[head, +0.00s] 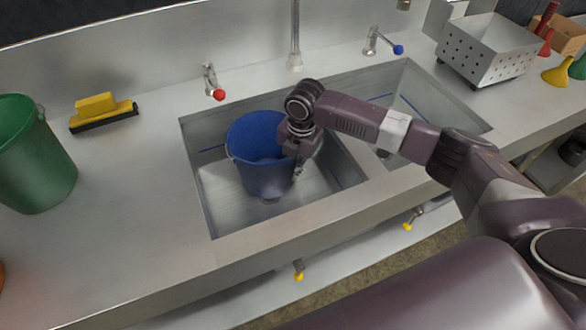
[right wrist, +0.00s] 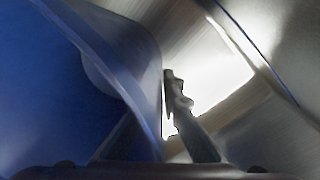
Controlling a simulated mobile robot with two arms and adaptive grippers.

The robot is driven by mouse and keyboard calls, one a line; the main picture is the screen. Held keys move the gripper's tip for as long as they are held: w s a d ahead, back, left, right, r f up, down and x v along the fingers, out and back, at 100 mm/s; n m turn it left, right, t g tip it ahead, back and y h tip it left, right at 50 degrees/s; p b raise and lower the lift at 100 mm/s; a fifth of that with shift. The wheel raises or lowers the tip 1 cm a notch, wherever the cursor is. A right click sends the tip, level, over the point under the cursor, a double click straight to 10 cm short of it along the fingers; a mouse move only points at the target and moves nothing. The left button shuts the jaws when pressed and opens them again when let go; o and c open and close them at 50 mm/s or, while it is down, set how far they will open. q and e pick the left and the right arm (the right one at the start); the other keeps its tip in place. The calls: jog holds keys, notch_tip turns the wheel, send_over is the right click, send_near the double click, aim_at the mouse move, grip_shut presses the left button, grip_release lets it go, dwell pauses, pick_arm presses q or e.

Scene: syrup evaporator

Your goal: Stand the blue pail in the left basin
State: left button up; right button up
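The blue pail (head: 258,160) is upright inside the left basin (head: 215,205), its bottom close to the drain. I cannot tell whether it touches the basin floor. My right gripper (head: 297,168) is at the right side of the pail, pointing down at its rim. In the right wrist view the pail's wall (right wrist: 70,90) runs between my right gripper's fingers (right wrist: 166,90), one on each side, and they look closed on it. Part of the rim is hidden behind my gripper in the head view. My left gripper is not in view.
The right basin (head: 412,90) lies beyond a divider under my right arm. A red-knobbed tap (head: 213,84) and a blue-knobbed tap (head: 378,43) stand behind the basins.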

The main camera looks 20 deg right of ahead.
jog(key=o, duration=0.3)
jog(key=shift+r, duration=0.15)
notch_tip(320, 180, up, 12)
jog(key=s, duration=0.1)
jog(key=shift+d, duration=0.4)
jog(key=shift+r, duration=0.1)
